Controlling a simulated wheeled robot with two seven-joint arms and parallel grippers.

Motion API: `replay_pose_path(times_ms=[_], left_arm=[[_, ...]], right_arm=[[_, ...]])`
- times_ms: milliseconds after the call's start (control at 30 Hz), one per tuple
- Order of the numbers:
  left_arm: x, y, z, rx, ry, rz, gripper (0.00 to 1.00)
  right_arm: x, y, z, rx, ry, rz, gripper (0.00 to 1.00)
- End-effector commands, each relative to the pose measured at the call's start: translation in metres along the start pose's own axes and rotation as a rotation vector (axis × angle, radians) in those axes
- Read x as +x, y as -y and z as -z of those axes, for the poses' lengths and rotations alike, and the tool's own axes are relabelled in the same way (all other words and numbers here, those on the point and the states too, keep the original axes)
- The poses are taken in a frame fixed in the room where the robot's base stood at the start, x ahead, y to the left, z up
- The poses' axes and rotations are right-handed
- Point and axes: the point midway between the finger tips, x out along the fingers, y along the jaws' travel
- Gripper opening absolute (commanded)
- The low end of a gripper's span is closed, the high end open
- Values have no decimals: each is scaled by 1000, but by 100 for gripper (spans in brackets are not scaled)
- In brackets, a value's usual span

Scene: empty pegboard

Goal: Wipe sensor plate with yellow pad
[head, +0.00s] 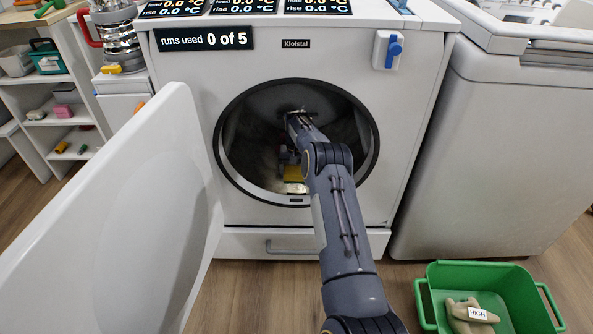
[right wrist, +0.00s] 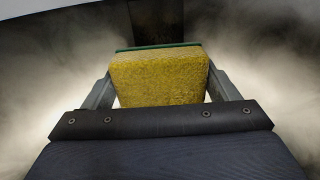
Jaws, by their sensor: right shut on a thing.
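My right gripper (head: 289,160) reaches through the round door opening into the machine's drum (head: 262,140). It is shut on the yellow pad (head: 293,173), which shows low inside the drum. In the right wrist view the yellow pad (right wrist: 158,80) sits between both fingers, with a thin green layer along its far edge. A dark rectangular panel (right wrist: 156,22) stands just beyond the pad; I cannot tell for sure that it is the sensor plate, or whether the pad touches it. My left gripper is out of view.
The white machine (head: 400,110) has its door (head: 120,220) swung open at the left. Its round rim (head: 377,140) surrounds my arm. A green tray (head: 432,300) with a beige thing labelled HIGH (head: 460,312) is on the floor at right. Pale haze fills the drum around the gripper.

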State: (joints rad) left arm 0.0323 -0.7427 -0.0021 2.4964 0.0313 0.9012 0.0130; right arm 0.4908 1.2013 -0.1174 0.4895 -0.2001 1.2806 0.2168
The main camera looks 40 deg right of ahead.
Motion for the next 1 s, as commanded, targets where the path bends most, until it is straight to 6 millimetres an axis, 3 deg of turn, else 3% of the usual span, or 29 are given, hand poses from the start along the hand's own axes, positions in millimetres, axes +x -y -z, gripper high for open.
replay_pose_path(times_ms=[400,1000], left_arm=[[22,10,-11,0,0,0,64],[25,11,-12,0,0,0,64]], right_arm=[[40,0,0,0,0,-1,59],[46,0,0,0,0,0,59]])
